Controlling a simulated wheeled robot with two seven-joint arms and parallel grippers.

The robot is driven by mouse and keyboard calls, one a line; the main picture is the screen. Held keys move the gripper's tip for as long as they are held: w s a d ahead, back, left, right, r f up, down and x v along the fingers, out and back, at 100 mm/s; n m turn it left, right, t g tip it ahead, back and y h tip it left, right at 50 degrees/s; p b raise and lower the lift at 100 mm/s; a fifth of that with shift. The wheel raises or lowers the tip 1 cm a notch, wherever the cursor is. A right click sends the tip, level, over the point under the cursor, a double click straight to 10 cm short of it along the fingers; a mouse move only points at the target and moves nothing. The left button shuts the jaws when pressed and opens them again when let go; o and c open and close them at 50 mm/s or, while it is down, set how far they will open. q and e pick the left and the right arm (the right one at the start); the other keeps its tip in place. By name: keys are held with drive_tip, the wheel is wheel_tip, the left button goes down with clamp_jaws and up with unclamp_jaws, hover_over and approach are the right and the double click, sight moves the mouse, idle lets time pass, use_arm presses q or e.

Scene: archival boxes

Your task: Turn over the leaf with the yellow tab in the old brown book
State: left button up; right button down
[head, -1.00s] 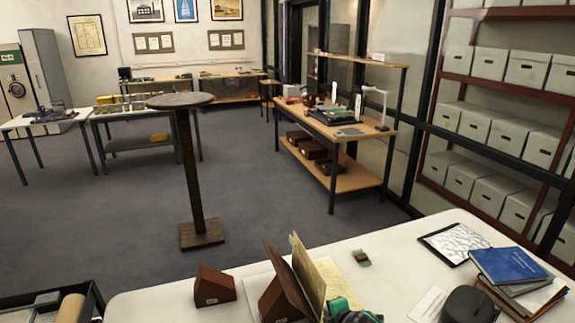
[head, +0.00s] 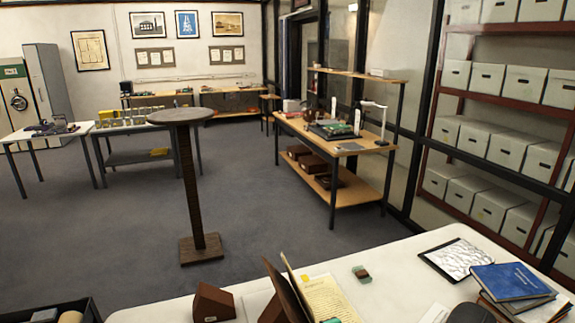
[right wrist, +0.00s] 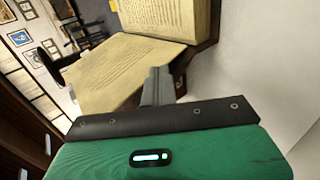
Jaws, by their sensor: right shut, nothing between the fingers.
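The old brown book stands open at the bottom of the head view, with its dark brown cover (head: 283,287) upright and a cream written page (head: 326,298) to the right. A thin leaf edge stands up beside the cover. In the right wrist view the book's pages (right wrist: 120,62) spread open, with another page (right wrist: 165,18) beyond. A small yellow patch (right wrist: 113,5) shows at the top edge there; I cannot tell surely if it is the tab. My right gripper (right wrist: 158,78) is shut and empty, its tips close to the pages; contact is unclear. My left gripper is not in view.
The white table (head: 395,280) also holds a brown wedge block (head: 213,303), a small green-and-brown item (head: 361,273), a tablet (head: 455,258) and a blue book (head: 512,281) on a stack at the right. The table between the open book and tablet is mostly clear.

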drive_tip(key=shift+s+a, duration=0.2)
drive_tip(key=shift+a, duration=0.45)
drive_tip(key=shift+s+a+f, duration=0.25)
drive_tip(key=shift+a+f, duration=0.05)
drive_tip(key=shift+a, duration=0.3)
drive_tip(key=s+d+r+p, duration=0.3)
drive_tip(key=s+d+p, duration=0.2)
drive_tip(key=p, duration=0.2)
drive_tip(key=shift+s, duration=0.3)
